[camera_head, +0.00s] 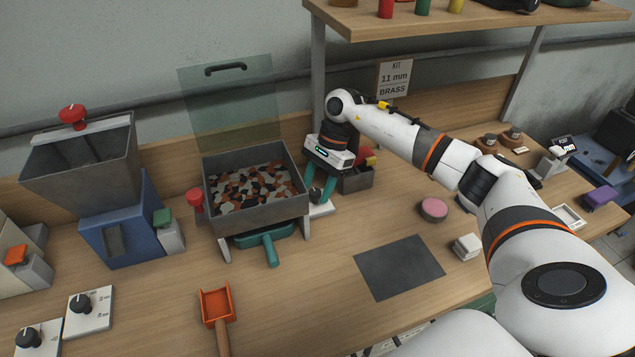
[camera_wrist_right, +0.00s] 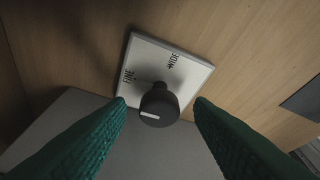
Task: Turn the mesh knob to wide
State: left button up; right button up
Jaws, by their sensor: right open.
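The mesh knob (camera_wrist_right: 158,107) is a black dial on a white plate (camera_wrist_right: 190,72) marked FINE and WIDE. Its white mark shows at the lower left of its face; I cannot tell for sure which label it is set to. My right gripper (camera_wrist_right: 160,125) has green fingers, open, one on each side of the knob with gaps. In the head view my right gripper (camera_head: 319,190) points down beside the grey sieve box (camera_head: 265,215), over the white plate (camera_head: 322,209); the knob is mostly hidden there. My left gripper is not in view.
The sieve box holds mixed chips, with a teal tray (camera_head: 268,242) below and a red knob (camera_head: 194,199) at its left. A small dark bin (camera_head: 356,181) stands close right of my gripper. Two other dials (camera_head: 83,302) (camera_head: 28,337) sit at front left. A dark mat (camera_head: 400,268) lies clear.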

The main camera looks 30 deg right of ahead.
jog(key=shift+f, duration=0.1)
jog(key=c, duration=1)
